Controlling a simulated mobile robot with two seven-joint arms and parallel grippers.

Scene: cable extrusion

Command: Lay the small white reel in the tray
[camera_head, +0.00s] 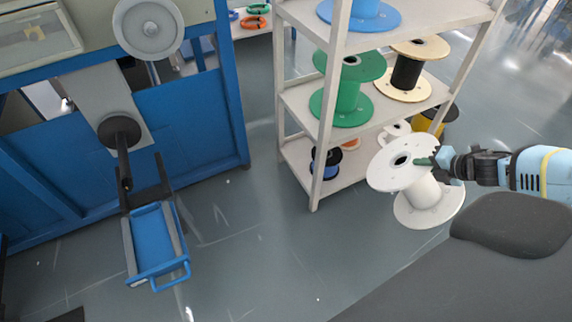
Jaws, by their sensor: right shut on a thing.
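The small white reel (422,191) is in the right part of the head view, in front of the shelf. It is slightly tilted, with its upper flange toward me. My right gripper (430,163) comes in from the right and is shut on the reel at its upper flange, near the centre hole. The reel appears held above the floor. The blue tray (157,242) is at the lower left, on dark arms in front of the blue machine. The tray looks empty. My left gripper is not in view.
The white shelf (329,110) stands between the machine and the reel, holding green (348,92), blue (359,12) and black-and-cream (405,72) reels. The blue machine (190,115) fills the upper left. Open grey floor lies between tray and reel.

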